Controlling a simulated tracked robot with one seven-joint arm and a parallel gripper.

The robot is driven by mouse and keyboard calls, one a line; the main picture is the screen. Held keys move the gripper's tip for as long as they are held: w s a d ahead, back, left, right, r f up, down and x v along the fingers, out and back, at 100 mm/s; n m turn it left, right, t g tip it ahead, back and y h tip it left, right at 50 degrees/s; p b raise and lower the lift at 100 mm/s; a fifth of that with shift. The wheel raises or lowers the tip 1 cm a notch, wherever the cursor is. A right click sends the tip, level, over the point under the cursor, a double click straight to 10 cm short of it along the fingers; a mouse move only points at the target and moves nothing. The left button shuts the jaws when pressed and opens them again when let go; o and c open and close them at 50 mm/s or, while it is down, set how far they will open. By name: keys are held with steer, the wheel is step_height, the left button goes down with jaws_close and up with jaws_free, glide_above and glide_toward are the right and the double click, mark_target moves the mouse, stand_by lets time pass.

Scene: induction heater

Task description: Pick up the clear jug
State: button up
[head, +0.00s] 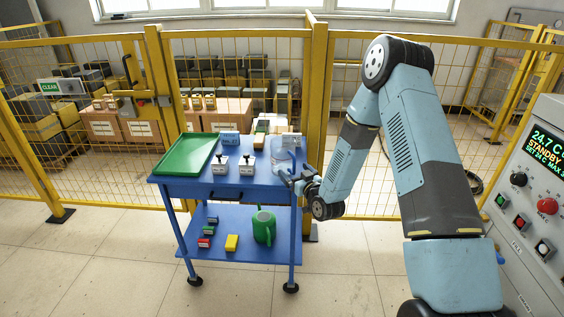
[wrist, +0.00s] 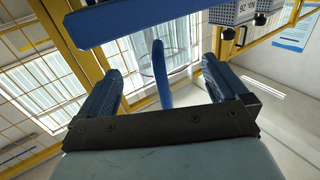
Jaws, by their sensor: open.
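The clear jug (head: 286,155) stands at the right end of the blue cart's top shelf in the head view. In the wrist view its see-through body (wrist: 178,55) is faint, and its blue handle (wrist: 161,72) shows plainly. My gripper (head: 290,178) is at the cart's right edge, close beside the jug. In the wrist view my gripper (wrist: 163,88) is open, with one finger on each side of the handle and visible gaps between. I cannot tell how deep the handle sits between the fingertips.
The blue cart (head: 205,189) also carries a green tray (head: 187,157) and two white items with black knobs (head: 220,164). A green watering can (head: 264,227) and small blocks are on its lower shelf. A yellow fence (head: 358,130) runs behind. A control panel (head: 545,190) stands at right.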

mark_target(289, 164)
steer(key=shift+r+x, duration=0.2)
steer(key=shift+x, duration=2.4)
steer(key=c, duration=0.7)
